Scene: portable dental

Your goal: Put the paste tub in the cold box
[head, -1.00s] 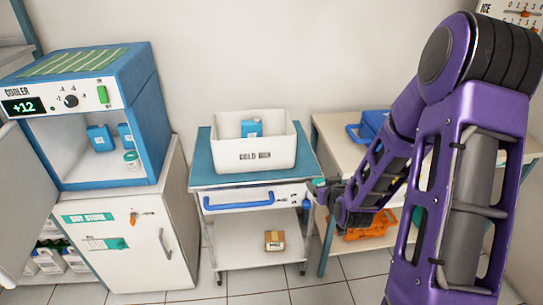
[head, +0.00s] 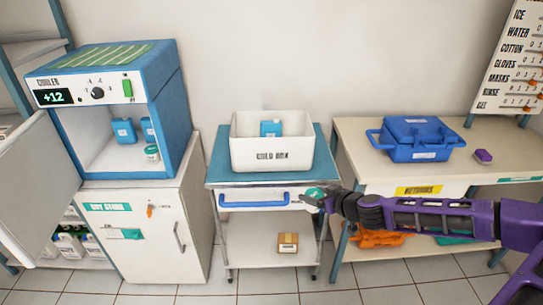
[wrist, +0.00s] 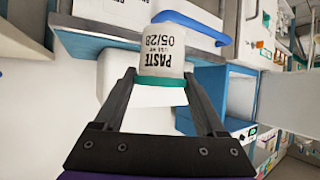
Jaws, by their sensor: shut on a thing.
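The paste tub is white with a green lid and "PASTE 05/28" on its side; it fills the upper middle of the wrist view (wrist: 168,48). My gripper (wrist: 160,85) is shut on it. In the head view my gripper (head: 326,200) holds the tub (head: 313,193) at the front right corner of the cart, in front of and below the cold box. The cold box (head: 272,156) is an open white bin lettered "COLD BOX", standing on the cart's teal top. A blue pack (head: 270,128) shows inside it; its floor is hidden.
The cart (head: 218,176) has a blue-handled drawer and a small carton (head: 288,242) on its lower shelf. An open cooler (head: 110,125) at left holds blue packs and another green-lidded tub (head: 152,153). A blue case (head: 418,138) sits on the right table (head: 355,150).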

